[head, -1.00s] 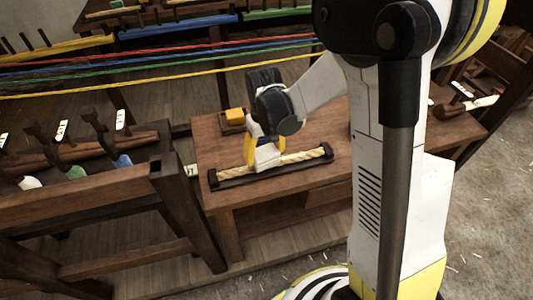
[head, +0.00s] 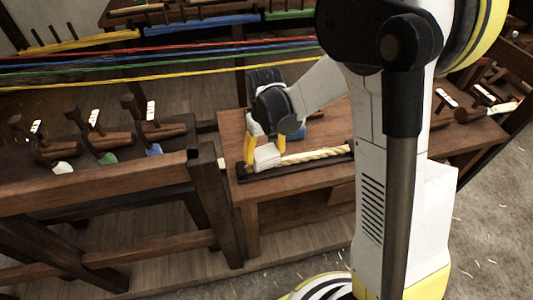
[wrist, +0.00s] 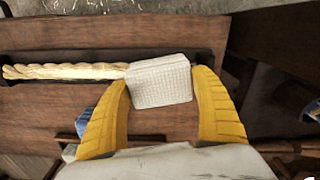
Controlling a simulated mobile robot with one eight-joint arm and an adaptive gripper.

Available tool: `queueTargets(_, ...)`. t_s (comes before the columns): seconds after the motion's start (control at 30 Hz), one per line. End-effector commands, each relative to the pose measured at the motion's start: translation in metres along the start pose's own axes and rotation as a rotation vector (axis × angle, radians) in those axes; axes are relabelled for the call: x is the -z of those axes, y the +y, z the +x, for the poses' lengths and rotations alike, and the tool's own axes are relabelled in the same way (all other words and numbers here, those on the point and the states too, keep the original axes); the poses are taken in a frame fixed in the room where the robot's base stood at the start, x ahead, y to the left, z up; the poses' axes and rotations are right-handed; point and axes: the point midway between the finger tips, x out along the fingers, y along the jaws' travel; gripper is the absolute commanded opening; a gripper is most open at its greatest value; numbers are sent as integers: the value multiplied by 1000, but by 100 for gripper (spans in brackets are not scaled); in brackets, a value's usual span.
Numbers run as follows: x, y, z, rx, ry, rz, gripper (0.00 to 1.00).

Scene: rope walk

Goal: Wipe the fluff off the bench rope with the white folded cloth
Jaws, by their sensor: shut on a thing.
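The white folded cloth (wrist: 160,81) is between the two yellow fingers of my gripper (wrist: 162,92), which is shut on it. In the head view my gripper (head: 264,152) holds the cloth (head: 267,157) down at the left end of the bench rope (head: 315,155). The pale twisted rope lies in a dark holder (head: 287,167) on the wooden bench. In the wrist view the rope (wrist: 65,72) runs left from the cloth, and the cloth covers its near end. I cannot make out any fluff on the visible rope.
The wooden bench top (head: 236,128) is mostly clear around the holder. Red, blue, green and yellow strands (head: 150,65) stretch across behind. A dark wooden frame with several hooks (head: 90,148) stands at the left. Tools (head: 485,108) lie at the right.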

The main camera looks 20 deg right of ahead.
Motion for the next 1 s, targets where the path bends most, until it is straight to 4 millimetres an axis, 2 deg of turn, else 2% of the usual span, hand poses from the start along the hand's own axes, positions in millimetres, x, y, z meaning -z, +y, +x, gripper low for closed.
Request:
queueTargets(0.1,2,0,-6,0,0,1,46)
queueTargets(0.2,2,0,-31,0,0,1,46)
queueTargets(0.7,8,1,-75,0,0,2,46)
queueTargets(1.0,10,1,-85,0,0,2,46)
